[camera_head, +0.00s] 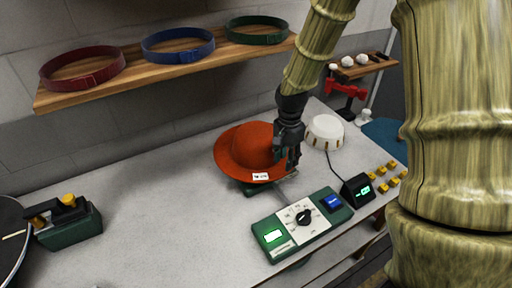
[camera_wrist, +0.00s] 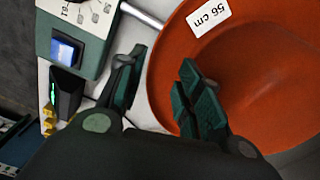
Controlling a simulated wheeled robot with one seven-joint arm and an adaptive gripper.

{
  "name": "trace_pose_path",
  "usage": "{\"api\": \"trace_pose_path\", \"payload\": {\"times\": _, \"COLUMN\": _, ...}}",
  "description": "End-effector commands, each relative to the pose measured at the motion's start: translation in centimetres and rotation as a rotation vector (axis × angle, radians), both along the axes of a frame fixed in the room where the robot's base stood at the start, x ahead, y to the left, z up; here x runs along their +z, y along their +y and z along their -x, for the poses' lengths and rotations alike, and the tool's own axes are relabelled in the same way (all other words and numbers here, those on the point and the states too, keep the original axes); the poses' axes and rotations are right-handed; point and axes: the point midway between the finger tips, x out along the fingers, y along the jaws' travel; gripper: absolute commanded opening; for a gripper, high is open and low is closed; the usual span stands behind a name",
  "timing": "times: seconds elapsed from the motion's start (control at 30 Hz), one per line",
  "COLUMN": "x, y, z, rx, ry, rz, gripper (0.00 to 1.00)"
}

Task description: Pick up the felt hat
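The orange-red felt hat (camera_head: 239,150) rests on a small green stand at the middle of the counter, with a white label on its brim. In the wrist view the hat (camera_wrist: 265,85) fills the right side, its label reading "56 cm". My gripper (camera_head: 287,166) is at the hat's right side, pointing down. In the wrist view my gripper (camera_wrist: 161,62) has its two fingers apart. One finger is over the hat and the other is outside the brim's edge, with the edge between them. I cannot tell whether either finger touches the felt.
A green control box (camera_head: 301,223) with a dial and a small black display (camera_head: 357,191) stand in front. A white round block (camera_head: 325,131) is behind right. Yellow pieces (camera_head: 393,183) lie at right. A shelf (camera_head: 180,73) with three bands hangs above. The counter's left middle is clear.

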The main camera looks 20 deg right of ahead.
Motion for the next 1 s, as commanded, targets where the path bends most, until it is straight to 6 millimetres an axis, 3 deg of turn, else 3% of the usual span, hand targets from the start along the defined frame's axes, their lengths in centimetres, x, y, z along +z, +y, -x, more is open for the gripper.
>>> {"api": "trace_pose_path", "payload": {"times": 0.6, "x": -4.7, "y": 0.0, "z": 0.4, "rx": 0.001, "ry": 0.003, "rz": 0.000, "gripper": 0.35}}
{"api": "trace_pose_path", "payload": {"times": 0.97, "x": -5.1, "y": 0.1, "z": 0.4, "rx": 0.002, "ry": 0.001, "rz": 0.000, "gripper": 0.35}}
{"api": "trace_pose_path", "payload": {"times": 1.0, "x": -5.1, "y": 0.1, "z": 0.4, "rx": 0.002, "ry": 0.001, "rz": -0.001, "gripper": 0.28}}
